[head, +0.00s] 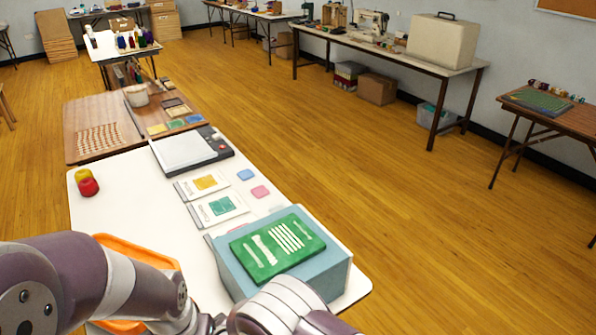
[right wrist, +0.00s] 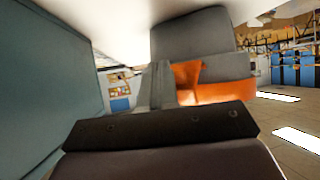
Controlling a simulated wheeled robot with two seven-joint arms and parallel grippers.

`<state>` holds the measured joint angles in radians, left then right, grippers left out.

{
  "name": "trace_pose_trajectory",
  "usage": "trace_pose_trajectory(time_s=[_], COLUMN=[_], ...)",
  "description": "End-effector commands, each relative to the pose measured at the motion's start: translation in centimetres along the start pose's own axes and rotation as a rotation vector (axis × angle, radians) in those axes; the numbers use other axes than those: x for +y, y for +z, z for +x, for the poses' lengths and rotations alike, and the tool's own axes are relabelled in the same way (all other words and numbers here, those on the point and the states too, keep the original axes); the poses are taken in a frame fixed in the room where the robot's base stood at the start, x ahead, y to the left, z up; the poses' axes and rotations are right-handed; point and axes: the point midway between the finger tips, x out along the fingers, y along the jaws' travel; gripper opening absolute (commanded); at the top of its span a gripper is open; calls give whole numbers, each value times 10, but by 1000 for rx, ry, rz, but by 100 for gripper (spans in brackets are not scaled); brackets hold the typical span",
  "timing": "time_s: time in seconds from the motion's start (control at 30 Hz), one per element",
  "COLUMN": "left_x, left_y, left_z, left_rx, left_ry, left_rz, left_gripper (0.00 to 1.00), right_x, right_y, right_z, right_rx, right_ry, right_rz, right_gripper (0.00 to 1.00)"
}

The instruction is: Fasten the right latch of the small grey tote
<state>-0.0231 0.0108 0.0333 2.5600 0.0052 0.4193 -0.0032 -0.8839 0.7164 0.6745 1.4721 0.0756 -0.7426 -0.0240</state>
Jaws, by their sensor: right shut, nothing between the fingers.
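In the right wrist view, which looks upside down, a grey box-like body (right wrist: 192,38), probably the small grey tote, stands against the white table top. An orange piece (right wrist: 225,88) shows beside it, partly covered by my fingers; I cannot tell whether it belongs to the tote. My right gripper (right wrist: 160,75) is shut and empty, its fingers in front of the grey body. I cannot make out the right latch or its position, nor whether the fingers touch anything. In the head view, my arms cover the near table edge, and my left gripper is not visible.
A blue-grey box (head: 333,279) with a green panel (head: 290,262) on top stands close to my right arm. An orange-rimmed object (head: 168,263) lies behind my left arm. The table's left middle is clear.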

Motion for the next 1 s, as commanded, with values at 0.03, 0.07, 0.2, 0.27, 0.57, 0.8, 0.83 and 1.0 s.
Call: trace_pose_trajectory(time_s=[0.03, 0.07, 0.2, 0.27, 0.57, 0.8, 0.83, 1.0], left_x=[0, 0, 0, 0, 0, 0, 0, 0], left_y=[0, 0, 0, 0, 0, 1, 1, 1], left_z=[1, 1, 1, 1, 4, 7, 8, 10], left_rx=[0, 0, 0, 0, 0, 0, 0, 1], left_ry=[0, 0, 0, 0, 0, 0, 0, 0], left_rz=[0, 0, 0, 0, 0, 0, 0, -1], left_gripper=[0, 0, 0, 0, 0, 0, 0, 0], right_x=[-1, -1, -2, -1, -3, -6, -7, -9], right_y=[-1, -2, -3, -3, -5, -11, -12, -18], right_z=[1, 2, 2, 2, 5, 11, 12, 17], right_rx=[1, 1, 1, 1, 2, 1, 1, 3], right_ry=[0, 0, -1, 0, -1, -1, -1, 0], right_rz=[0, 0, 0, 0, -1, -2, -2, -1], right_gripper=[0, 0, 0, 0, 0, 0, 0, 0])
